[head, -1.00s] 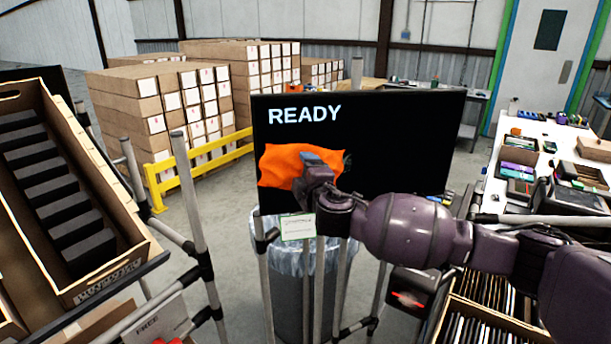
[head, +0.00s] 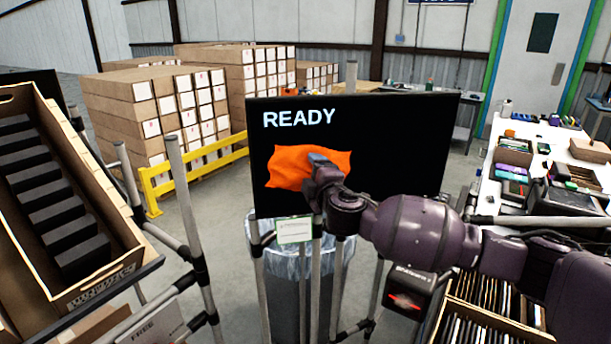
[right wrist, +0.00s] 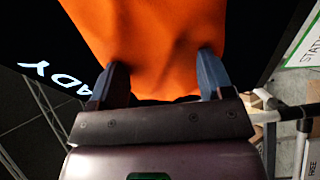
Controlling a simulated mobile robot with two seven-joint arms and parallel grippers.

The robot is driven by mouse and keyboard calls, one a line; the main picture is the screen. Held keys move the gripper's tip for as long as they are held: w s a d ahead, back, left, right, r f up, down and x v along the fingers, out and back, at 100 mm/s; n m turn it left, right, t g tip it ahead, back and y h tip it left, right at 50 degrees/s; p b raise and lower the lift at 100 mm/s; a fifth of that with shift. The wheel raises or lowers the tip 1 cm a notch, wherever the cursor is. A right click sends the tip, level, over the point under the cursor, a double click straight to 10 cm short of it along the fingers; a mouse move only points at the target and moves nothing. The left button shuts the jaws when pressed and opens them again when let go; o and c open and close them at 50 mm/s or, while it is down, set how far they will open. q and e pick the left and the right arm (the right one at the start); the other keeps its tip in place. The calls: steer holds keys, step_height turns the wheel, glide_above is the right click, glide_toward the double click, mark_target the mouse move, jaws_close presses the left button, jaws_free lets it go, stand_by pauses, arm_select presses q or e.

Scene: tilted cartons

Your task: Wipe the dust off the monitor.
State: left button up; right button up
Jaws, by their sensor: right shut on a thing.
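The monitor (head: 408,135) stands in the middle of the head view, its black screen showing "READY" at the upper left. An orange cloth (head: 292,168) lies spread against the left middle part of the screen. My right gripper (head: 318,162) is shut on the cloth and holds it at the screen. In the right wrist view the cloth (right wrist: 145,30) passes between the two blue fingers of the gripper (right wrist: 160,68). I see no clear dust on the bare screen; the part behind the cloth and my gripper is hidden. My left gripper is not in view.
A tilted carton (head: 118,262) with black items stands at the left on a rack. Another carton (head: 440,322) is at the lower right. A lined bin (head: 285,268) stands below the monitor. A white table (head: 490,200) with boxes is at the right.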

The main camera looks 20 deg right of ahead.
mark_target(299, 173)
steer(key=shift+s+d, duration=0.15)
steer(key=shift+d, duration=1.35)
steer(key=shift+s+d, duration=0.15)
steer(key=shift+d, duration=1.35)
steer(key=shift+s+d, duration=0.15)
steer(key=shift+d, duration=1.35)
steer(key=shift+w+a+r+p, duration=0.1)
steer(key=shift+w+a+p, duration=0.15)
steer(key=shift+a, duration=1.75)
steer(key=shift+w+a+p, duration=0.2)
steer(key=shift+a+p, duration=0.1)
steer(key=shift+a, duration=1.75)
steer(key=shift+w+a+r+p, duration=0.1)
steer(key=shift+w+a+p, duration=0.15)
steer(key=shift+a, duration=1.75)
